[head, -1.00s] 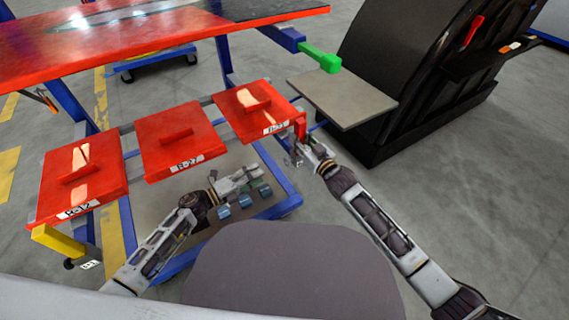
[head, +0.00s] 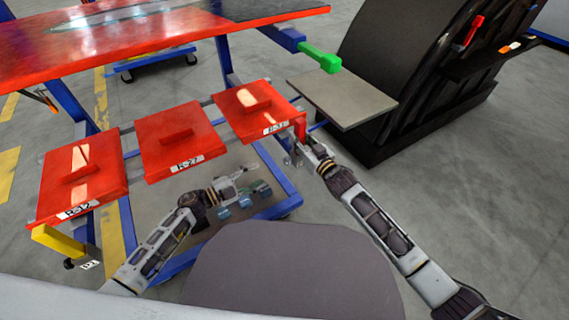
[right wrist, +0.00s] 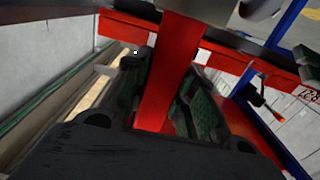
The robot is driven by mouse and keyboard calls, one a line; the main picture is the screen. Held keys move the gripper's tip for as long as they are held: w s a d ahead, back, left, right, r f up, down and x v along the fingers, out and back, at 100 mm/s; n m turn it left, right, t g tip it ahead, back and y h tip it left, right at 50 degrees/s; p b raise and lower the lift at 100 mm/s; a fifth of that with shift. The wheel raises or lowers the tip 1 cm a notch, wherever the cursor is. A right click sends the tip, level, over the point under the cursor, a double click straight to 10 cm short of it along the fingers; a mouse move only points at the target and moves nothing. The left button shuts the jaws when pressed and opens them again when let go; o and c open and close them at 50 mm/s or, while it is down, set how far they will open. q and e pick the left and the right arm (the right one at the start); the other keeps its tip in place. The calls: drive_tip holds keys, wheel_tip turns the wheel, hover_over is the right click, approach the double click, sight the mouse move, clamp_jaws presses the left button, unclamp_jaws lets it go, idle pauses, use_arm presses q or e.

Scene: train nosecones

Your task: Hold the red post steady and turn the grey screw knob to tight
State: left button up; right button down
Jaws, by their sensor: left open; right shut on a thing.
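The red post (head: 300,127) stands at the right corner of the rightmost red panel. My right gripper (head: 306,146) is shut on it. In the right wrist view the red post (right wrist: 168,75) runs between the green-padded fingers of my right gripper (right wrist: 170,95). A small grey piece (head: 290,160), perhaps the screw knob, shows just left of and below my right gripper; it is too small to be sure. My left gripper (head: 250,178) is open and empty, below the panels and apart from the post and the grey piece.
Three red panels sit on the blue-framed cart, the middle one (head: 177,140) between the others. A green-ended bar (head: 329,62) and a grey shelf (head: 342,97) are at right. Small blue pieces (head: 245,201) lie low, beneath my left gripper. A yellow block (head: 57,240) is at left.

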sight(286, 163)
use_arm(q)
drive_tip(key=n, duration=1)
drive_tip(key=shift+s+d+n, duration=0.15)
drive_tip(key=shift+n, duration=0.25)
idle(0.4)
drive_tip(key=shift+x, duration=6)
drive_tip(key=shift+s, duration=0.1)
drive_tip(key=c, duration=1)
